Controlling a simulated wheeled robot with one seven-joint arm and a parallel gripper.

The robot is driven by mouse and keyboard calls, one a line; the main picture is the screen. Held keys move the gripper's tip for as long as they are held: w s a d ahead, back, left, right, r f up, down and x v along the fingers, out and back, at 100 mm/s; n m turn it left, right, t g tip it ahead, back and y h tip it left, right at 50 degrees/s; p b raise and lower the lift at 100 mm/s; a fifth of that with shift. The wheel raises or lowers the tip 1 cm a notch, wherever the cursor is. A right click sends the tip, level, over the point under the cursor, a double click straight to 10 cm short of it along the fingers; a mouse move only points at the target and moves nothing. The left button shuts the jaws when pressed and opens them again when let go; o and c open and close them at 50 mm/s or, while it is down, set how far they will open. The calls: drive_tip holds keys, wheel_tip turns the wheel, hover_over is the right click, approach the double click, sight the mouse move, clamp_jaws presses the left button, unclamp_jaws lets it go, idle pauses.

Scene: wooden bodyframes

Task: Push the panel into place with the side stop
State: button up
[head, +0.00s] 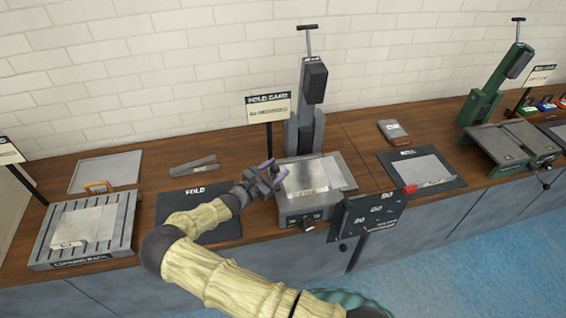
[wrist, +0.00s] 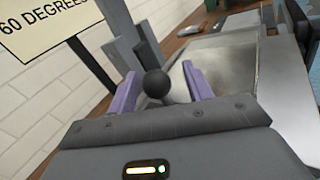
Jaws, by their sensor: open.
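A light metal panel (head: 304,175) lies on the grey folding machine (head: 305,207) below the "FOLD CARD" sign. A metal sheet surface also shows right of my fingers in the wrist view (wrist: 232,62). My gripper (head: 271,175) is at the machine's left side, with its purple fingers pointing toward the panel. In the wrist view my gripper (wrist: 160,76) is open, its fingers either side of a dark ball knob (wrist: 156,83). The knob may belong to the side stop; the rest of the stop is hidden. I cannot tell whether the fingers touch the knob.
The sign (head: 268,107) stands on a post behind my gripper. A slotted loading rack (head: 112,235) stands at the left, and a dark "FOLD" mat (head: 218,232) lies beside my arm.

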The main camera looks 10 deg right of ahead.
drive_tip(key=shift+w+d+r, duration=0.1)
drive_tip(key=shift+w+d, duration=0.3)
drive_tip(key=shift+w, duration=0.3)
drive_tip(key=shift+d, duration=0.25)
